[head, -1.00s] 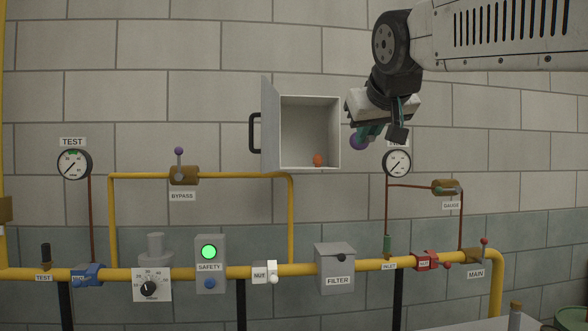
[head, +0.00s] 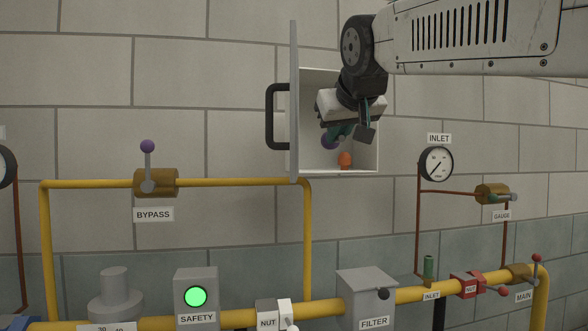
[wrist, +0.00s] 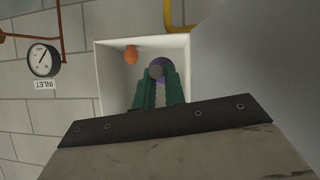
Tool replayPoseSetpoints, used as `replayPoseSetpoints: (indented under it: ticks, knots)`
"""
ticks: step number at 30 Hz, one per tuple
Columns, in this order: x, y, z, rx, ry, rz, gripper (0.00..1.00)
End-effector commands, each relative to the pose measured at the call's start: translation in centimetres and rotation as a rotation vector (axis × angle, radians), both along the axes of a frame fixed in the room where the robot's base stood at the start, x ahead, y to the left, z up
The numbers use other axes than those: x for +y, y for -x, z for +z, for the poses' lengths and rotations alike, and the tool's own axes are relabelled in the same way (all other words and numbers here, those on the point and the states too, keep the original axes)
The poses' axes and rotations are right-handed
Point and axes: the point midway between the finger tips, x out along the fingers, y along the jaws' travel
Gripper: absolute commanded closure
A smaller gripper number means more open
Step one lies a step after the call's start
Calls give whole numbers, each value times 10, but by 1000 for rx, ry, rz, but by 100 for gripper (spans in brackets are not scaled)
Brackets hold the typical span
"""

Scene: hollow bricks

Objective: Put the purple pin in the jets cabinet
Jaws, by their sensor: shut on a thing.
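The purple pin (head: 328,141) is held in my gripper (head: 340,132), in front of the open cabinet (head: 372,160) in the head view. In the wrist view the pin (wrist: 160,64) shows between the green fingertips (wrist: 158,82), with a grey end towards the camera. The cabinet's pale box (wrist: 114,70) frames the fingers there. How deep the pin is inside cannot be told. The cabinet door (head: 294,100) stands open on the left with a black handle (head: 276,116). No name label is readable on the cabinet.
An orange object (head: 345,160) stands on the cabinet floor, close right of the pin; it also shows in the wrist view (wrist: 131,55). Yellow pipes (head: 240,181) run below and left. The inlet gauge (head: 436,163) is on the wall to the right.

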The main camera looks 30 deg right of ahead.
Motion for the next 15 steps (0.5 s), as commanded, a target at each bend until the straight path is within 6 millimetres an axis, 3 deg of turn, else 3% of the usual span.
replayPoseSetpoints:
  ticks: [15]
  knots:
    - [-50,-112,-13,3,0,5,100]
